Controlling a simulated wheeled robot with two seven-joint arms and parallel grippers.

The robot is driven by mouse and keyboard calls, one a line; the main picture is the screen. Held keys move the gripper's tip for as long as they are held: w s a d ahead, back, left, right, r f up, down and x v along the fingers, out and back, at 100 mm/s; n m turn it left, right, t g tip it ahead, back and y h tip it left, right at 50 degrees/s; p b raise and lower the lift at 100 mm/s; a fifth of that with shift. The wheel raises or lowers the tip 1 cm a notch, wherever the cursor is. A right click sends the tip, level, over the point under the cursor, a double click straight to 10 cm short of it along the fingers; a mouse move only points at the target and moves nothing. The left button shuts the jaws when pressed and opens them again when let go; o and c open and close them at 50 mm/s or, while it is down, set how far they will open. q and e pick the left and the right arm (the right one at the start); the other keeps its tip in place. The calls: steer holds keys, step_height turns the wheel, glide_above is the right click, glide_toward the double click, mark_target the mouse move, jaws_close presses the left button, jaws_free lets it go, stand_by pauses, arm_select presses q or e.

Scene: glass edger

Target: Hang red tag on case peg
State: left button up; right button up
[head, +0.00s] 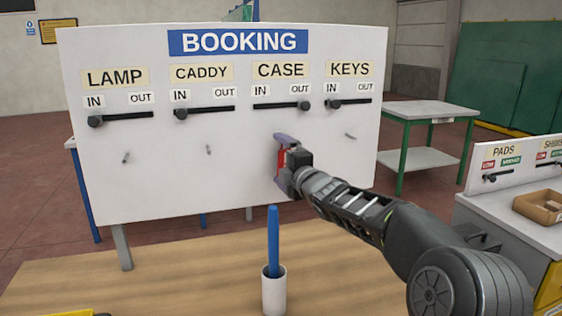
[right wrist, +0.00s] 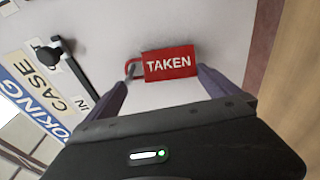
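The red tag (right wrist: 168,64) reads TAKEN and has a red loop at its left end in the right wrist view. It lies close to the white board's face, between and just beyond the spread fingertips. In the head view a little of the tag (head: 282,158) shows beside my right gripper (head: 281,158), below the CASE label (head: 281,70). My right gripper (right wrist: 163,80) is open, one finger on each side of the tag. My left gripper is not in view.
The white BOOKING board (head: 180,200) has sliders and bare pegs under LAMP (head: 125,157), CADDY (head: 208,150) and KEYS (head: 350,136). A white cup (head: 274,293) with a blue stick stands on the wooden table (head: 170,275). A PADS unit (head: 520,215) stands at right.

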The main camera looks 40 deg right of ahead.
steer(key=b+v, duration=0.1)
steer(key=v, duration=0.6)
steer(key=shift+s+b, duration=0.3)
steer(key=shift+s, duration=0.1)
steer(key=shift+r, duration=0.1)
